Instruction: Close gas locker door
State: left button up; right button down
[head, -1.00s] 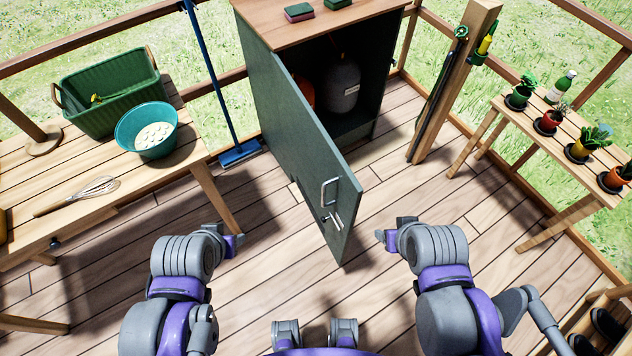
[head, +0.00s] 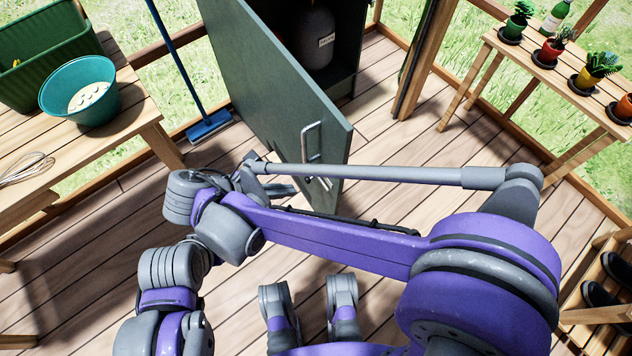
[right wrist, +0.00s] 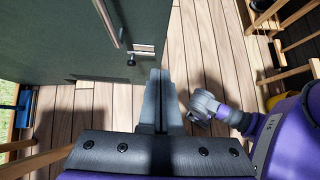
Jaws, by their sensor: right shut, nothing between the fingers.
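The gas locker (head: 368,30) stands at the back with its dark green door (head: 265,80) swung open toward me. A pale gas cylinder (head: 316,38) shows inside. The door's outer face has a metal pull handle (head: 311,142) and a latch lever (head: 319,182) near its free edge. My right gripper (head: 284,189) is on the outer side of the door, close to the latch. In the right wrist view its shut, empty fingers (right wrist: 158,76) are below the latch (right wrist: 144,48); contact cannot be told.
A wooden table (head: 150,108) with a green crate (head: 45,50) and teal bowl (head: 80,92) is at left. A blue broom (head: 210,126) stands between table and locker. A plant bench (head: 520,65) and shoe rack (head: 600,290) are at right.

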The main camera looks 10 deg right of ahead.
aim_at(337, 180)
jog(key=b+x, duration=0.1)
jog(key=x, duration=0.3)
jog(key=d+r+x, duration=0.1)
jog(key=x, duration=0.3)
jog(key=b+x, duration=0.1)
jog(key=x, duration=0.3)
jog(key=shift+w+d+r+b, duration=0.25)
jog(key=shift+d+r+b, duration=0.1)
jog(key=shift+d, duration=0.05)
jog(key=shift+w+d, duration=0.2)
jog(key=shift+d, duration=0.15)
jog(key=shift+d, duration=0.1)
